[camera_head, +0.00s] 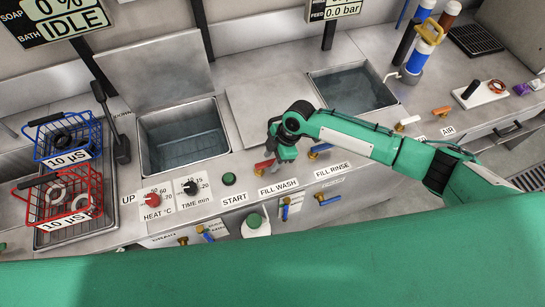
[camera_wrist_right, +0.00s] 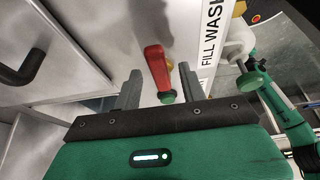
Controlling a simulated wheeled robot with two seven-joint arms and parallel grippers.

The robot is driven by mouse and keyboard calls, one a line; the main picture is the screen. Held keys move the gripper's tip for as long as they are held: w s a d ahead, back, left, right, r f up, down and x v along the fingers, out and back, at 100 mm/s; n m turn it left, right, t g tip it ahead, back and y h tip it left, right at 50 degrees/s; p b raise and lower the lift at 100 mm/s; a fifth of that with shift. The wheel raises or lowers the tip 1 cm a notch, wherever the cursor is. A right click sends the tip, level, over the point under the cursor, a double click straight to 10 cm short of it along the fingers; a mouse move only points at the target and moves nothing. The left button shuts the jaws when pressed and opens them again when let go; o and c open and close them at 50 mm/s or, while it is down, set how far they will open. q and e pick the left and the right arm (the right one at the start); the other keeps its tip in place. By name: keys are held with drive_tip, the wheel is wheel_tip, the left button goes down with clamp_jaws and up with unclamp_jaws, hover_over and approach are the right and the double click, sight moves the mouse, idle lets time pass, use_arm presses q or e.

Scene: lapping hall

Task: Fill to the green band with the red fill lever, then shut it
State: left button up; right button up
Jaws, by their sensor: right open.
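The red fill lever (camera_head: 264,164) is on the counter front by the FILL WASH label (camera_head: 278,187). My right gripper (camera_head: 277,155) is right above and beside it. In the right wrist view the red lever (camera_wrist_right: 157,68) stands between the two open fingers of the gripper (camera_wrist_right: 158,82), with a gap on either side. The wash tank (camera_head: 212,102) is left of the gripper and shows grey-blue liquid or a wet floor inside. I cannot make out a green band in it. My left gripper is not in view.
A blue lever (camera_head: 320,148) sits close right, by FILL RINSE, near a second tank (camera_head: 312,78). Below are blue drain levers (camera_head: 208,234) and a green-capped bottle (camera_head: 254,220). Red (camera_head: 92,178) and blue (camera_head: 80,128) baskets stand at left. A display (camera_head: 60,20) reads IDLE.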

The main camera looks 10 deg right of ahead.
drive_tip(key=shift+r, duration=0.1)
drive_tip(key=b+v, duration=0.3)
drive_tip(key=v, duration=1)
drive_tip(key=shift+d+r, duration=0.15)
drive_tip(key=shift+r, duration=0.15)
drive_tip(key=shift+f, duration=0.1)
